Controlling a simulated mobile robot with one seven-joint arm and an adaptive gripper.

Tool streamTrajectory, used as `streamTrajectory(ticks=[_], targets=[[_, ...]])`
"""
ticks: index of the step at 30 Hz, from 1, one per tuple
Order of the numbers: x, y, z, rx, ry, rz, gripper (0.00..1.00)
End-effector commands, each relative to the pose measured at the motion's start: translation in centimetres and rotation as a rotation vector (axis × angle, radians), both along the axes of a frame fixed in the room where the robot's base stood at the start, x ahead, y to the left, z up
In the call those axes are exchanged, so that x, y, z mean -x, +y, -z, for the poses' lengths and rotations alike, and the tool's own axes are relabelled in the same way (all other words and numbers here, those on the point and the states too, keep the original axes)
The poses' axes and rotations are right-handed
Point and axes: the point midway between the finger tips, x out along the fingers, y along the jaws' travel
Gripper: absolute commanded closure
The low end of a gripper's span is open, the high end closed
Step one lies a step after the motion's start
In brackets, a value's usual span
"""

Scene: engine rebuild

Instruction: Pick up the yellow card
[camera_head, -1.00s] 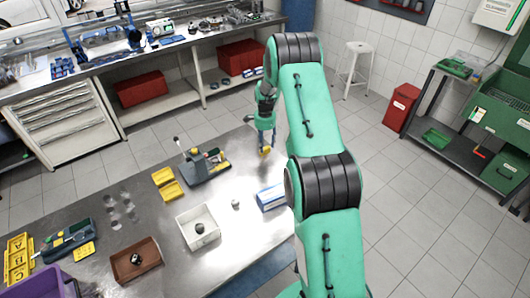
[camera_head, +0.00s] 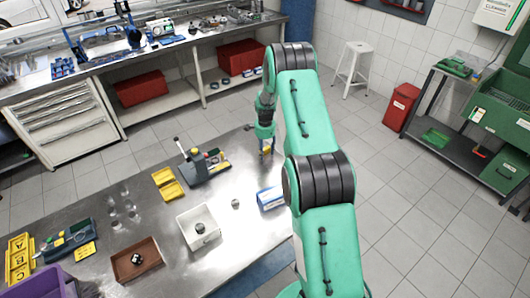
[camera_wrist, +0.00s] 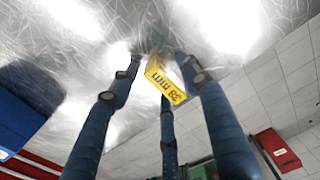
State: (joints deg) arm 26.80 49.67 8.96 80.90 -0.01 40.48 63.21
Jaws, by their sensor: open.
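A small yellow card (camera_wrist: 166,84) with dark print shows in the wrist view, between the fingers of my gripper (camera_wrist: 160,68). The fingers are apart and open around it. I cannot tell whether any finger touches it. In the head view, my gripper (camera_head: 266,142) points down at the far right end of the metal table (camera_head: 250,185). The yellow card (camera_head: 267,148) shows there as a small yellow patch at the fingertips, partly hidden by them.
A blue and white box (camera_head: 270,198) stands nearer on the same table. A grey stand (camera_head: 205,168), an open yellow case (camera_head: 167,184), a white tray (camera_head: 184,222) and a brown tray (camera_head: 120,267) lie to the left. The table's far edge is close to my gripper.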

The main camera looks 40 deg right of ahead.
Motion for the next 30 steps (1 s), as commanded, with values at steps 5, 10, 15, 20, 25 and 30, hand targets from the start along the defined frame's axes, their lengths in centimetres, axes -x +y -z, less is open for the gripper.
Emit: streamTrajectory(ticks=[5,10,15,20,25,30], targets=[[-0.01,0.00,-0.02,0.000,0.000,0.000,0.53],[-0.01,0.00,-0.02,0.000,0.000,0.000,0.53],[0.00,-0.01,-0.03,0.000,0.000,0.000,0.63],[-0.01,0.00,-0.03,0.000,0.000,0.000,0.95],[-0.01,-0.01,-0.04,0.000,0.000,0.000,0.98],[-0.01,-0.01,-0.04,0.000,0.000,0.000,0.98]])
